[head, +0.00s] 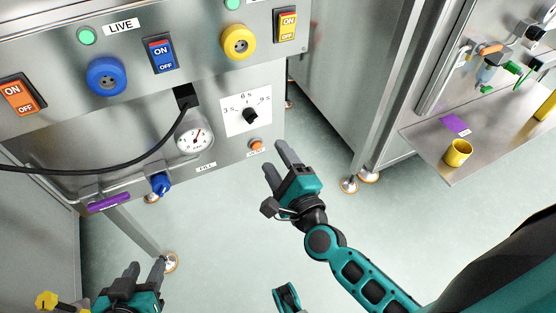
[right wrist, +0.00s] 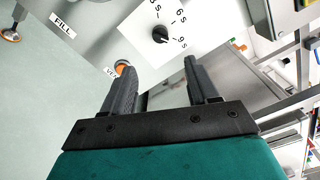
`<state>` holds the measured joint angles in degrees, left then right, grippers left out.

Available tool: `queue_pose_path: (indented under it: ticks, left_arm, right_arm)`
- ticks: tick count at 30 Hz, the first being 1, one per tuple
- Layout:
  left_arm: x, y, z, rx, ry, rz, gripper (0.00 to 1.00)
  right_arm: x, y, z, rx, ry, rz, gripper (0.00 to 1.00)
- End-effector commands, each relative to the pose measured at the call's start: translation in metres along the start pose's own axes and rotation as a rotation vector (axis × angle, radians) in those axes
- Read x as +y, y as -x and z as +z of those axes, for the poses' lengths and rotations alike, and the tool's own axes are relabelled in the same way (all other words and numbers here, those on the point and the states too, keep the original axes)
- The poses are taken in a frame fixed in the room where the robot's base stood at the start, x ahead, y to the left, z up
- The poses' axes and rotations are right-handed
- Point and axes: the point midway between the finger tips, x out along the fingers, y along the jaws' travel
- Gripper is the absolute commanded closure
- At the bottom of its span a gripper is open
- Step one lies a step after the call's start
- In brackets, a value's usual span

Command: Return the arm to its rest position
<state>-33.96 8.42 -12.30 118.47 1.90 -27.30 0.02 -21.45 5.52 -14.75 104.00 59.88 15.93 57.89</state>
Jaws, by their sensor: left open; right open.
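My right gripper (head: 279,156) is open and empty in the head view, just below and right of the orange button (head: 256,145) on the steel machine panel (head: 225,165). In the right wrist view its two dark fingers (right wrist: 162,80) stand apart with nothing between them. The orange button (right wrist: 122,67) shows there by the left finger; I cannot tell whether they touch. My left gripper (head: 144,270) is open and empty at the lower left of the head view, over the floor.
The panel carries a dial knob (head: 250,115), a gauge (head: 195,139), a blue valve (head: 160,183) and a black cable (head: 90,169). A steel shelf (head: 425,135) at right holds a yellow cup (head: 458,153). Open floor (head: 220,240) lies between.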

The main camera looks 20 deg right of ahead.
Motion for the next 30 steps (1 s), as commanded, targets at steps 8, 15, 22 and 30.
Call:
queue_pose_path:
  ticks: [8, 15, 22, 30]
  left_arm:
    - [0.000, 0.000, 0.001, -0.002, 0.001, 0.000, 0.57]
    - [0.000, 0.000, 0.001, -0.002, 0.001, 0.000, 0.57]
    - [0.000, 0.000, 0.001, -0.002, -0.002, 0.000, 0.57]
    - [-0.001, 0.018, -0.023, -0.009, -0.011, -0.002, 0.57]
  right_arm:
    - [0.000, 0.000, 0.000, 0.000, 0.002, 0.001, 0.41]
    - [0.013, 0.015, 0.018, -0.119, 0.387, 0.087, 0.41]
    - [0.052, 0.058, 0.021, -0.385, 1.299, 0.280, 0.41]
    - [0.043, 0.096, -0.005, -0.597, 2.016, 0.473, 0.41]
